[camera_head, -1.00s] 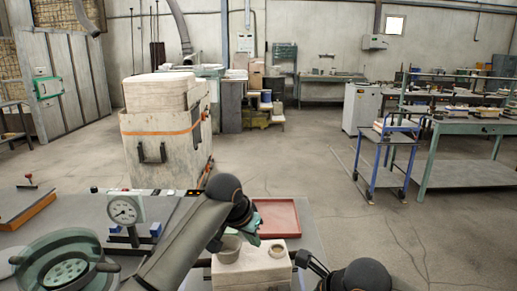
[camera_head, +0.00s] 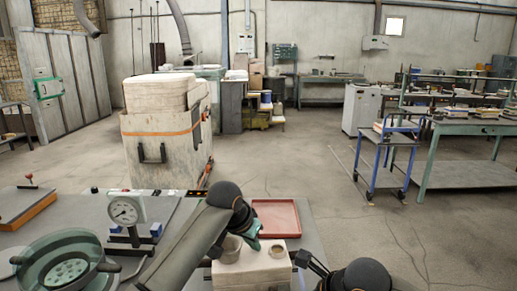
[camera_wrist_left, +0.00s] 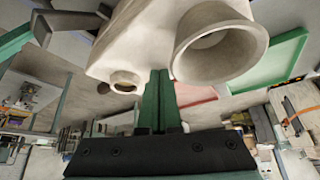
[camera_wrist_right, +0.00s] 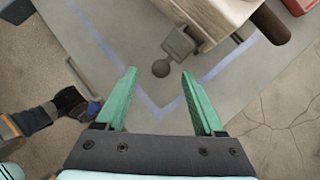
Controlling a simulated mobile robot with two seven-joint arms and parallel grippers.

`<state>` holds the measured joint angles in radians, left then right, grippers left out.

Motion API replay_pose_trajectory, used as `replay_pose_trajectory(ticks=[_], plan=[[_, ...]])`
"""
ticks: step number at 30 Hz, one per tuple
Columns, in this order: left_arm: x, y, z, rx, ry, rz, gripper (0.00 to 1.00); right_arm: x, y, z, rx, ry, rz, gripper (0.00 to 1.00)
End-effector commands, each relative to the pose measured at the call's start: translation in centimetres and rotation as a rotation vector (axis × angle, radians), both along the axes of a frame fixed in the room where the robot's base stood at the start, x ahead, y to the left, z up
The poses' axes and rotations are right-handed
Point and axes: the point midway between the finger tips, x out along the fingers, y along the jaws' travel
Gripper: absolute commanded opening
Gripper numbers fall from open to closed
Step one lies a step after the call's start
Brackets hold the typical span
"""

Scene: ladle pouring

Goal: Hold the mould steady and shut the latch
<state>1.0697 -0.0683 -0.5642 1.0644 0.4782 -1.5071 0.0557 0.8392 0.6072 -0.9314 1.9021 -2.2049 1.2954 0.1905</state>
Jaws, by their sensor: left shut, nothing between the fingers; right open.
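The mould (camera_head: 238,278) is a pale block at the front edge of the bench, with a wide cup and a smaller ring on top. It also shows in the left wrist view (camera_wrist_left: 140,50). My left gripper (camera_wrist_left: 158,75) is shut and empty, its green fingertips close to the mould's top between cup and ring; I cannot tell if they touch. In the right wrist view the latch (camera_wrist_right: 178,46) is a grey plate with a dark round knob beside the mould (camera_wrist_right: 215,15). My right gripper (camera_wrist_right: 160,90) is open and empty, its fingers short of the knob.
A red tray (camera_head: 276,218) lies behind the mould. A dial gauge (camera_head: 126,210) and a round glass-topped vessel (camera_head: 68,268) stand at the left. A brown handle (camera_wrist_right: 270,22) sticks out beside the latch.

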Motion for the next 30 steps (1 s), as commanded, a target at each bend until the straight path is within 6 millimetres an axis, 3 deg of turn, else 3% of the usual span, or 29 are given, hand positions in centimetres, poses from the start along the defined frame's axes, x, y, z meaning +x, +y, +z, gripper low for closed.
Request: replay_pose_trajectory(ticks=[1,6,30], plan=[[-0.2,0.1,-0.8,0.006,0.016,0.002,0.00,0.0,0.0,-0.1,0.000,0.000,0.000,0.70],[-0.3,0.1,-1.0,0.007,0.021,0.001,0.00,0.2,0.2,-0.6,0.001,0.001,0.000,0.70],[-0.4,0.1,-1.2,0.011,0.027,0.000,0.00,1.5,1.5,-3.3,0.001,0.001,0.000,0.70]])
